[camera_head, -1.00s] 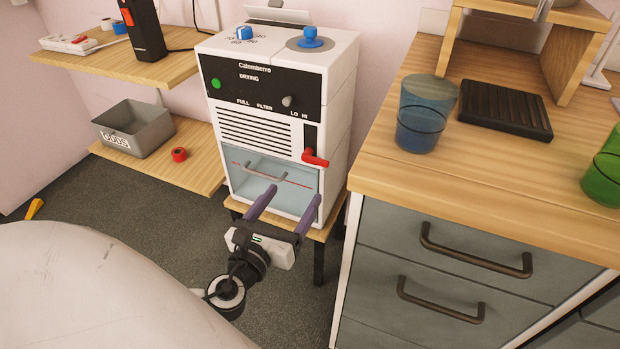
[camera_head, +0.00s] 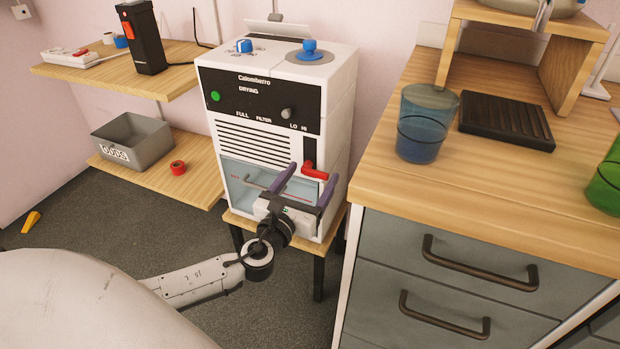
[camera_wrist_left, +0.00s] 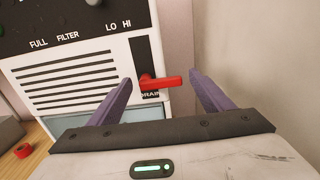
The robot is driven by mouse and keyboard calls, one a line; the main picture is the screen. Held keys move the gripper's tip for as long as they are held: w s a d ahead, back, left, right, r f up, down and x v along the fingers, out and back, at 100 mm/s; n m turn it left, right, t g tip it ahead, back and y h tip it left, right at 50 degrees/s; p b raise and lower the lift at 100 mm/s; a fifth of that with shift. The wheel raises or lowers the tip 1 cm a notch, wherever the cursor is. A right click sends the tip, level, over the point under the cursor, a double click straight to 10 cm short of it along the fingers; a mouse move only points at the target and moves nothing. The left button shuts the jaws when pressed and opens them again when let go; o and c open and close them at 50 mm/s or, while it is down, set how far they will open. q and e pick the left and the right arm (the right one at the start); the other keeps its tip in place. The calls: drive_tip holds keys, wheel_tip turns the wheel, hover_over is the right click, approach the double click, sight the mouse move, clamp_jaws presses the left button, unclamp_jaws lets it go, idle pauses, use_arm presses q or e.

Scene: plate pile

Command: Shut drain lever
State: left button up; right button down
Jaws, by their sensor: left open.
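In the left wrist view the lever (camera_wrist_left: 162,82) points sideways to the right, above a partly hidden drain label. My left gripper (camera_head: 306,178) is open, with its two purple fingers on either side of the lever. In the left wrist view the fingers (camera_wrist_left: 163,84) flank the lever, with nothing gripped; contact cannot be told. My right gripper is not in view.
A wooden counter (camera_head: 400,200) with grey drawers stands close on the right, holding a blue cup (camera_head: 420,130) and a black rack (camera_head: 507,120). A shelf with a grey bin (camera_head: 133,135) and a red tape roll (camera_head: 178,168) is on the left.

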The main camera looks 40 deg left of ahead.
use_arm(q)
drive_tip(key=c, duration=1)
drive_tip(key=shift+o, duration=0.2)
